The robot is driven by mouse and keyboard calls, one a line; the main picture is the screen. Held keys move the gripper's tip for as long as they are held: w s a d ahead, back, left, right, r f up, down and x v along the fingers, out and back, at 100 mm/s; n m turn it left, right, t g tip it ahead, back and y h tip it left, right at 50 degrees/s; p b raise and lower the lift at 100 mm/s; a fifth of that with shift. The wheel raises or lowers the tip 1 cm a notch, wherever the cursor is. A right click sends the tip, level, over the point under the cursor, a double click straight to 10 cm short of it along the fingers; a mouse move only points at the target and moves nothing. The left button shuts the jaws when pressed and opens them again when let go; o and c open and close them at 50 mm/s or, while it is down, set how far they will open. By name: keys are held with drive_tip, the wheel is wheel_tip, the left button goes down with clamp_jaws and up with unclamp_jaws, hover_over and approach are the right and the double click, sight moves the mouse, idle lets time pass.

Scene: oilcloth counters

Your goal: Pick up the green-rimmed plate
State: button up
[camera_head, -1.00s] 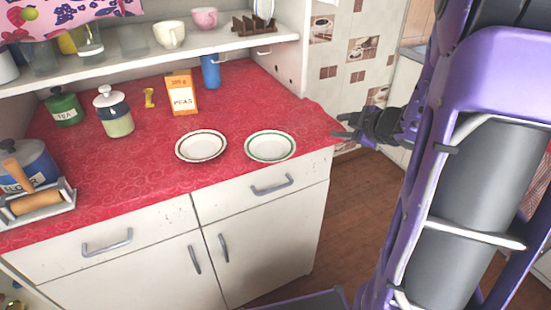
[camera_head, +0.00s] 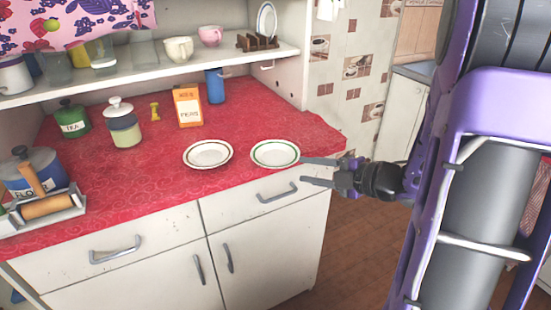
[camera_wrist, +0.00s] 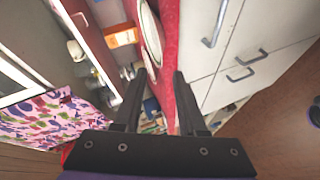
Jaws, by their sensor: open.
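The green-rimmed plate (camera_head: 275,153) lies flat on the red oilcloth (camera_head: 160,180) near the counter's front right corner. A brown-rimmed plate (camera_head: 208,154) lies just to its left. My gripper (camera_head: 303,171) is open and empty. In the head view its fingers point left, at the counter's right front edge, close to the right side of the green-rimmed plate. In the wrist view my fingers (camera_wrist: 155,75) reach toward the counter edge, and a plate (camera_wrist: 151,33) shows edge-on beyond them, partly cut by the frame top.
A shelf (camera_head: 150,72) runs above the back.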

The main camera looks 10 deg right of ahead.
sight(284, 168)
drive_tip(key=x, duration=0.5)
drive_tip(key=b+x, duration=0.1)
drive_tip(key=x, duration=0.2)
drive_tip(key=shift+f, duration=0.3)
clamp_jaws()
idle(1.1)
